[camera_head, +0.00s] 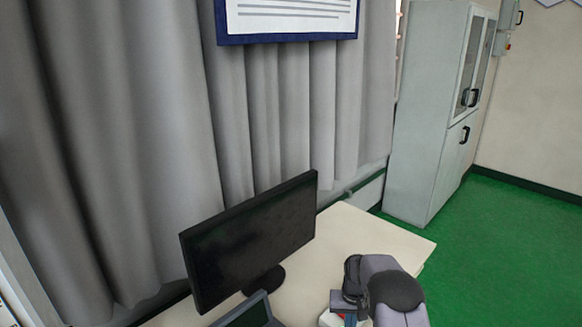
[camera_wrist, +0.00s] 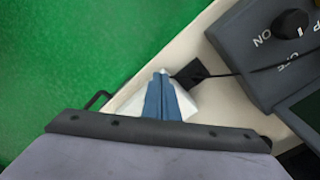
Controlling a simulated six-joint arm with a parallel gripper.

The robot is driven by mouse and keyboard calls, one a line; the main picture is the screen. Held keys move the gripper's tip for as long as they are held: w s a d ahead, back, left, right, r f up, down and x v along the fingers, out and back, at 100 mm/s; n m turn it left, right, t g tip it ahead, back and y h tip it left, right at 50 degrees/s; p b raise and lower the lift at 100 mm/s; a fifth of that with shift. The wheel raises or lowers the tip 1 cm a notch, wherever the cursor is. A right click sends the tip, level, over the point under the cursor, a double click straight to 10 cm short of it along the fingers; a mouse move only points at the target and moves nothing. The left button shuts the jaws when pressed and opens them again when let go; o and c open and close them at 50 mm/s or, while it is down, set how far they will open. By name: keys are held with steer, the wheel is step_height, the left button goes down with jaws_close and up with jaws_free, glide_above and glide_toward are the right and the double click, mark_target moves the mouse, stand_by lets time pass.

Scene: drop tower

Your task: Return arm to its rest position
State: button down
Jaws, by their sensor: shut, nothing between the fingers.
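My gripper (camera_wrist: 162,76) shows in the wrist view as two blue-grey fingers pressed together, with nothing between them. It is over or close to the pale table edge; its height above it is hard to tell. White surfaces show on both sides of the fingers, and I cannot tell what they belong to. In the head view my grey arm (camera_head: 400,312) is at the lower right, bent over the table (camera_head: 345,235). The gripper end there is mostly hidden, beside small red, blue and white parts cut by the frame edge.
A black monitor (camera_head: 250,240) stands left of the arm. A dark device with a knob (camera_wrist: 262,45) sits at the wrist view's upper right, with a small black block (camera_wrist: 190,74) and cable beside it. Green floor (camera_wrist: 70,60) lies beyond the table; a grey cabinet (camera_head: 425,130) stands behind.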

steer(key=s+a+r+n+g, duration=0.1)
steer(key=s+r+g, duration=0.1)
steer(key=s, duration=1.1)
steer(key=s+a+r+g, duration=0.1)
steer(key=s+r+g, duration=0.15)
steer(key=s, duration=1.15)
steer(key=s+a+r+t, duration=0.1)
steer(key=s+r+t, duration=0.1)
steer(key=s+r, duration=0.5)
steer(key=w+r, duration=0.1)
steer(key=w+r+t, duration=0.1)
steer(key=r, duration=0.1)
steer(key=w+r+t, duration=0.1)
steer(key=shift+w+a+r+t, duration=0.15)
steer(key=shift+a+r+t, duration=0.05)
steer(key=shift+r+t, duration=0.1)
